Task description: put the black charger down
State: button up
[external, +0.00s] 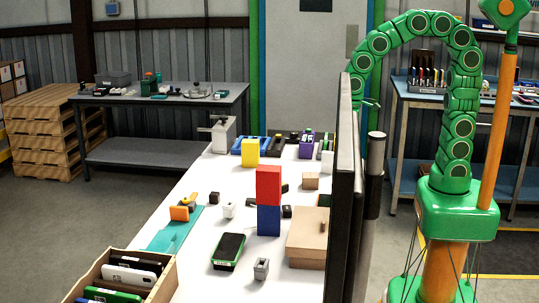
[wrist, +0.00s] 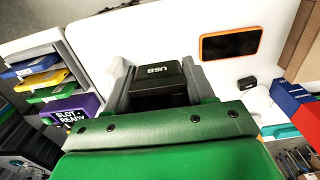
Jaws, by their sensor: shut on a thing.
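The black charger (wrist: 158,72), marked "USB", sits between the fingers of my gripper (wrist: 155,85) in the wrist view. The gripper is shut on it. A white surface shows beyond the charger; I cannot tell whether the charger touches it. In the external view my green arm curves down behind a tall dark panel, which hides my gripper and the charger.
The white table (external: 205,245) holds a red block (external: 268,183) on a blue block (external: 268,221), a green-edged phone (external: 229,250) and a cardboard box (external: 306,238). An orange-framed phone (wrist: 231,44), a small black cube (wrist: 247,83) and a purple box (wrist: 78,113) surround my gripper.

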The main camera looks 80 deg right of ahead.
jog(key=shift+w+a+f, duration=0.1)
jog(key=shift+w+a, duration=0.15)
jog(key=w+f, duration=0.4)
jog(key=w, duration=0.5)
send_over(311, 175)
jog(key=s, duration=0.1)
notch_tip(311, 175, down, 4)
jog(key=shift+d+f, duration=0.1)
jog(key=shift+w+f, duration=0.65)
jog(key=shift+f, duration=1.55)
jog(key=shift+f, duration=0.1)
jog(key=o, duration=1.1)
jog(key=shift+c, duration=0.2)
